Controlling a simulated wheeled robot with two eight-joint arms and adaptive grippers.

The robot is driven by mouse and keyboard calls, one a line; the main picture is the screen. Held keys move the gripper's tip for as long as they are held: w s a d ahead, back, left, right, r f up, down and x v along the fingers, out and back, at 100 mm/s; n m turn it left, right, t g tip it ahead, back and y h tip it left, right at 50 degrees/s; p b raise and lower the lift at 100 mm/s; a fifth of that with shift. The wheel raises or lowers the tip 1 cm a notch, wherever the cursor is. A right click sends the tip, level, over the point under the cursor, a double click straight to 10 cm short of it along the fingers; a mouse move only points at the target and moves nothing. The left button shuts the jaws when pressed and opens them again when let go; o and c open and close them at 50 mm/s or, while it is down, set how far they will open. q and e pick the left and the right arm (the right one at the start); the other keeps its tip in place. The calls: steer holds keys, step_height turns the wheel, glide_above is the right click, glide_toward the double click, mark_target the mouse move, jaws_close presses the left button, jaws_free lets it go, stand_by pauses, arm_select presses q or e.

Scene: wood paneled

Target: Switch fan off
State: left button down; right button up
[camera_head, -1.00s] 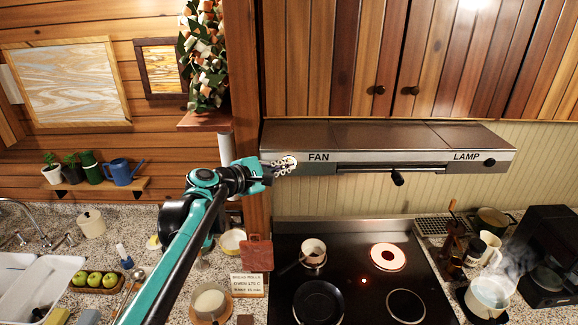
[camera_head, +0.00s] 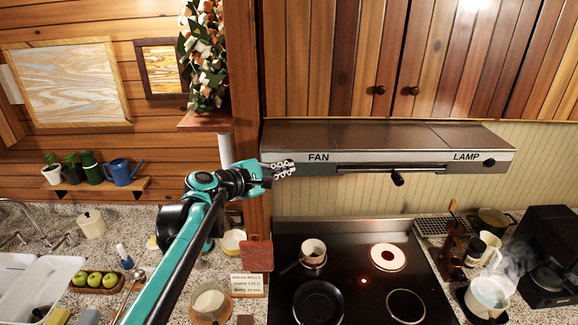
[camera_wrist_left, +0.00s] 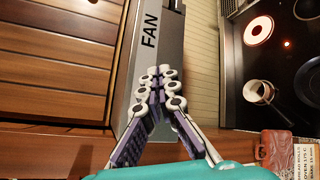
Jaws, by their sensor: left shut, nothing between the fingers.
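The range hood (camera_head: 420,160) carries the label FAN (camera_head: 318,157) at its left end and LAMP at its right end. My left gripper (camera_head: 291,167) is shut and empty, with its fingertips at the hood's left front corner, just left of the FAN label. The fan knob is not visible; the fingers cover that spot. In the left wrist view, the shut fingertips (camera_wrist_left: 160,75) lie over the hood front beside the word FAN (camera_wrist_left: 150,30). I cannot tell whether they touch it. My right gripper is not in view.
A dark lamp knob (camera_head: 489,162) sits at the hood's right end. A wooden post (camera_head: 247,90) stands left of the hood. Below is the cooktop (camera_head: 345,280) with a pan (camera_head: 318,302) and a glowing burner (camera_head: 387,257). A steaming pot (camera_head: 487,295) stands at the right.

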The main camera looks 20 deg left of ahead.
arm_select(q)
steer(key=s, duration=0.2)
steer(key=s+d, duration=0.1)
steer(key=s+p, duration=0.1)
steer(key=s, duration=0.1)
steer(key=shift+s+d, duration=0.35)
steer(key=s+d+f+m+g+y+b, duration=0.1)
steer(key=s+d+f+m+b, duration=0.2)
steer(key=f+b, duration=0.45)
steer(key=s+f+m+g+b, duration=0.2)
steer(key=s+f+m+b, duration=0.15)
steer(key=f, duration=0.75)
steer(key=s+d+f+m+g+y+b, duration=0.1)
steer(key=s+d+f+m+b, duration=0.1)
steer(key=s+f+b, duration=0.5)
steer(key=s+a+f+m+y+b, duration=0.1)
steer(key=s+f+m+b, duration=0.2)
steer(key=f, duration=0.7)
steer(key=s+a+f+m+g+y+b, duration=0.1)
steer(key=s+a+f+m+y+b, duration=0.1)
steer(key=f+b, duration=0.6)
steer(key=s+a+f+m+g+y+b, duration=0.1)
steer(key=s+f+m+b, duration=0.3)
steer(key=f, duration=0.8)
steer(key=shift+s+a+f+m+y+b, duration=0.15)
steer(key=shift+a+f+m+y+b, duration=0.4)
steer(key=shift+b, duration=0.45)
